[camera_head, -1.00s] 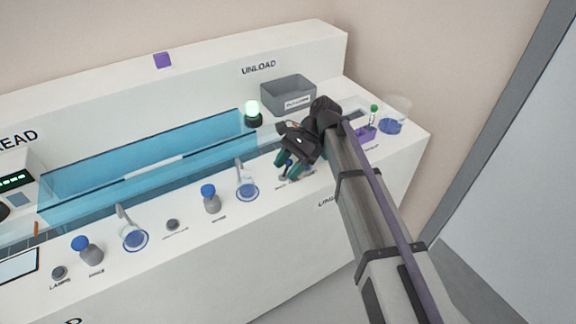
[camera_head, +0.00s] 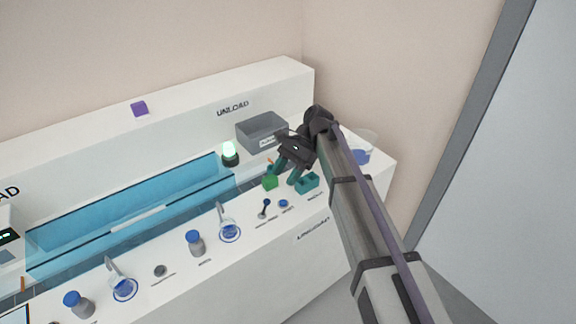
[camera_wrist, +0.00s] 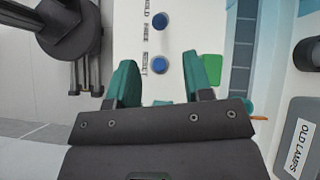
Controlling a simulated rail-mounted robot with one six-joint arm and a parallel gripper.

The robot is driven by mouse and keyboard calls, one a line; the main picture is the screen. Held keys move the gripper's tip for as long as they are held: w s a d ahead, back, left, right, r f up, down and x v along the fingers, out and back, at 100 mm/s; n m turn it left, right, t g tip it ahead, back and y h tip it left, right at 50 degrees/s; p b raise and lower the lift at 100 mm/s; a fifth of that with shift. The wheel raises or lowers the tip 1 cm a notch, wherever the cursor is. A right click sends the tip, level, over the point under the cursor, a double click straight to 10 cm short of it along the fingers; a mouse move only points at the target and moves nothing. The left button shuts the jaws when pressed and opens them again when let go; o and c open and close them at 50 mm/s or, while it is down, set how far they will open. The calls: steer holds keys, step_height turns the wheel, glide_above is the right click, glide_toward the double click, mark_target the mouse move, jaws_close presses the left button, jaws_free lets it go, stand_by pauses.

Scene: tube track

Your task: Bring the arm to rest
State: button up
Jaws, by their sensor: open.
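My gripper (camera_head: 284,177) is above the right end of the white bench (camera_head: 330,225), its two teal fingers pointing down. In the wrist view my gripper (camera_wrist: 159,70) has its fingers spread, with nothing held between them. A blue button (camera_wrist: 159,65) shows on the bench in the gap between the fingers, and a second blue button (camera_wrist: 160,20) lies beyond it. I cannot tell whether the fingers touch either block.
A grey bin (camera_head: 262,132) labelled OLD LAMPS stands behind the gripper, beside a lit green lamp (camera_head: 230,153). A clear beaker with blue liquid (camera_head: 361,157) is partly behind my arm. A small lever (camera_head: 265,207) stands in front. A blue transparent-walled track (camera_head: 130,215) runs left.

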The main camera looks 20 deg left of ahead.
steer(key=s+d+n+t, duration=0.1)
steer(key=d+f+n, duration=0.1)
steer(key=d+n, duration=0.1)
steer(key=s+d+n+t+h+p, duration=0.1)
steer(key=d, duration=0.1)
steer(key=shift+s+d+f+t, duration=0.15)
steer(key=shift+s+f+t, duration=0.15)
steer(key=shift+s+f, duration=0.05)
steer(key=s+d+r+t+h+p, duration=0.1)
steer(key=s+d+r+p, duration=0.1)
steer(key=d, duration=0.8)
steer(key=s+d+r+t+h+p, duration=0.1)
steer(key=s+d, duration=0.4)
steer(key=d, duration=0.5)
steer(key=s+d+r+n+t+h+p, duration=0.1)
steer(key=d+p, duration=0.4)
steer(key=d, duration=0.5)
step_height(320, 180, up, 2)
steer(key=shift+s+d+t+h, duration=0.2)
steer(key=shift+s+t+h, duration=0.1)
steer(key=shift+s+t, duration=0.8)
